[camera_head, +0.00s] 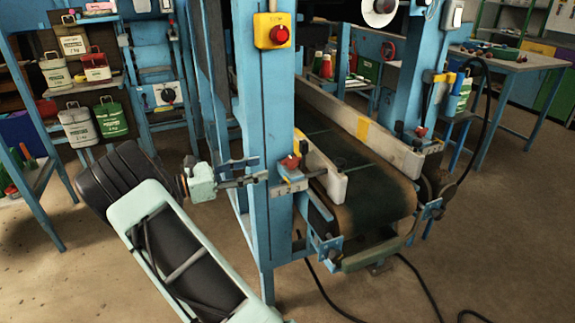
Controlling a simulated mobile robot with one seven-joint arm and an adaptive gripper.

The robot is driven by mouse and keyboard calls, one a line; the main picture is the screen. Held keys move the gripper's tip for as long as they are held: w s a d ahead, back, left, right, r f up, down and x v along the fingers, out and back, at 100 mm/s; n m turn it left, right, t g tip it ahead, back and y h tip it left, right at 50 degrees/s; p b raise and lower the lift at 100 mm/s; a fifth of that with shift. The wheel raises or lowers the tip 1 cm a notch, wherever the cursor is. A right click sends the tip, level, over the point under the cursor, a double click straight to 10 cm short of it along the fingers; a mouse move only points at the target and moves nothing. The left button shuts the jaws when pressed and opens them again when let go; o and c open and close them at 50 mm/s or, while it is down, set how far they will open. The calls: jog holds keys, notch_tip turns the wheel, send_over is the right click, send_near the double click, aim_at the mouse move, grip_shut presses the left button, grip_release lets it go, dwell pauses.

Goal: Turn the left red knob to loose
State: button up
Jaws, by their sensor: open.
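The left red knob (290,161) sits on a small numbered bracket on the front blue post, at the near left side of the conveyor. A second red knob (421,132) is on the conveyor's right side. My gripper (259,169) reaches in from the left at about the left knob's height. Its jaws are open, with the fingertips by the blue post, a little left of the knob. Whether they touch the post is unclear. I see no contact with the knob, whose setting is too small to read.
The blue post (265,110) stands close to my gripper and carries a yellow box with a red button (279,36). The dark conveyor belt (365,190) lies to the right. Black cables (335,295) run over the floor. Shelves with sacks (78,125) stand behind left.

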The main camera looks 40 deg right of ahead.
aim_at(282, 163)
jog(key=b+x, duration=0.1)
jog(key=x, duration=0.8)
jog(key=shift+s+d, duration=0.1)
jog(key=shift+d, duration=0.1)
jog(key=shift+c, duration=0.2)
jog(key=c, duration=1.1)
